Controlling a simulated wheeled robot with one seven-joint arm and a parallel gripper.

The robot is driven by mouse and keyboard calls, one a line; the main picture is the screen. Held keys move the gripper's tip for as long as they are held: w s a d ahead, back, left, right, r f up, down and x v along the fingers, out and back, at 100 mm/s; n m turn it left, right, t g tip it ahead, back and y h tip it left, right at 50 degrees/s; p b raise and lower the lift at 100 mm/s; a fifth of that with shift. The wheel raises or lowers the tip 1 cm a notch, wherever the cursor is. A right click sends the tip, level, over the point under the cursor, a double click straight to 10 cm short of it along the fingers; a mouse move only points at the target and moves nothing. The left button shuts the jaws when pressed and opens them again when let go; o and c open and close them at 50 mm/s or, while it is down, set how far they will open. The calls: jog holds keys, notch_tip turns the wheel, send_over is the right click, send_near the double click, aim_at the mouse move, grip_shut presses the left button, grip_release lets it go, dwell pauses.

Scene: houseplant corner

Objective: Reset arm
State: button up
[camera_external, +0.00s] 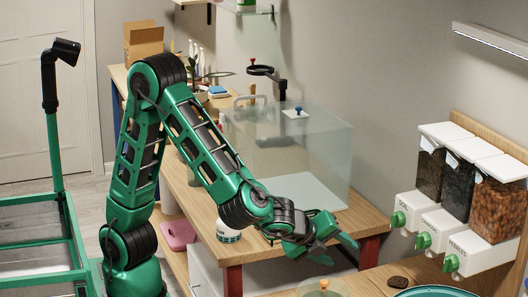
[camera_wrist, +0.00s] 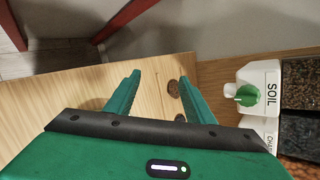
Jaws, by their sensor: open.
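My gripper (camera_external: 341,252) is at the right end of my arm, which is bent up and over the wooden bench. Its two green fingers are spread apart, and I see nothing between them in the outside view. In the wrist view, my gripper (camera_wrist: 160,78) is open above a wooden surface. A small brown disc (camera_wrist: 173,88) shows on the wood between the fingers. Another round brown thing lies nearer the palm, and its kind is unclear.
White dispensers with green knobs (camera_external: 422,240) hang on the right wall. A clear glass case (camera_external: 325,150) stands on the bench behind my arm. A dark brown piece (camera_external: 398,282) lies at the lower right, near a teal-rimmed round thing (camera_external: 440,292). A green-framed cart (camera_external: 35,255) is at left.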

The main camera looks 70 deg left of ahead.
jog(key=s+a+n+g+h, duration=0.1)
jog(key=s+a+n+g, duration=0.2)
jog(key=s, duration=0.7)
jog(key=s+a+n+g+h, duration=0.1)
jog(key=s+a+n+g, duration=0.2)
jog(key=s, duration=0.7)
jog(key=s+a+n+g+h, duration=0.1)
jog(key=s+a+n+g, duration=0.2)
jog(key=s+a+n, duration=0.4)
jog(key=s+n, duration=0.1)
jog(key=s, duration=0.2)
jog(key=shift+g, duration=0.3)
jog(key=shift+w+f, duration=0.3)
jog(key=shift+w, duration=0.3)
